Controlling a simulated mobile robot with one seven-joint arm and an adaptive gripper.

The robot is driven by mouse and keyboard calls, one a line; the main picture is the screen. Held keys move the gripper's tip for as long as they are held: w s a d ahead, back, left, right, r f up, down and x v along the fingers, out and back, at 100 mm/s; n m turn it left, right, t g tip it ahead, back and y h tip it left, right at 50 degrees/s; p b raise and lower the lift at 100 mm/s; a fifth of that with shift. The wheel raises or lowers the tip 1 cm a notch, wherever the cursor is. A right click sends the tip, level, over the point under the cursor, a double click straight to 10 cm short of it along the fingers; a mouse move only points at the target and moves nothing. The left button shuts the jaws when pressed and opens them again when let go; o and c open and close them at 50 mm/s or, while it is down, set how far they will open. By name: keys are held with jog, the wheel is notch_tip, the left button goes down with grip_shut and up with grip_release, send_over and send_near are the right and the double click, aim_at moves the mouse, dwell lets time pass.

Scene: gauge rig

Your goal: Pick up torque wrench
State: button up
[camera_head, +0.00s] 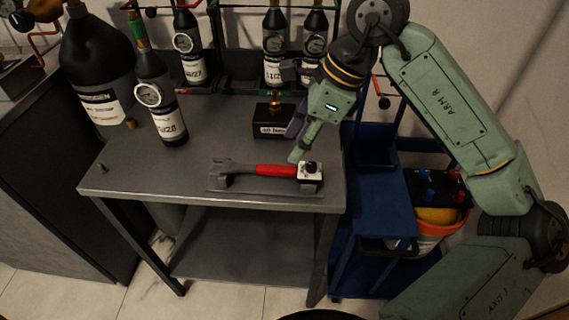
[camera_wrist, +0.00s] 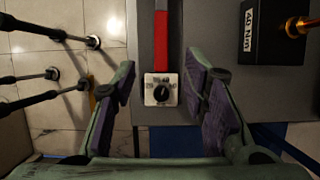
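The torque wrench (camera_head: 272,170) lies flat across a low holder (camera_head: 225,188) near the front edge of the grey table. It has a grey head at the left, a red handle and a white dial end. In the wrist view its red handle (camera_wrist: 161,40) and square dial end appear between my fingers. My gripper (camera_head: 297,142) is above the dial end at the wrench's right, pointing down. In the wrist view my gripper (camera_wrist: 160,78) is open, with purple pads either side of the dial end and visible gaps on both sides. It holds nothing.
A black box with a brass fitting (camera_head: 271,128) stands behind the wrench; its label reads 40 Nm in the wrist view (camera_wrist: 262,32). Bottles with gauges (camera_head: 160,105) stand at the left and back. A blue cart (camera_head: 375,210) adjoins the table's right. The table's (camera_head: 130,165) front left is mostly clear.

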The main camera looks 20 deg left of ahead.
aim_at(283, 168)
jog(key=shift+p+x, duration=0.8)
jog(key=shift+x, duration=2.7)
jog(key=shift+w, duration=0.15)
jog(key=shift+c, duration=0.5)
grip_shut()
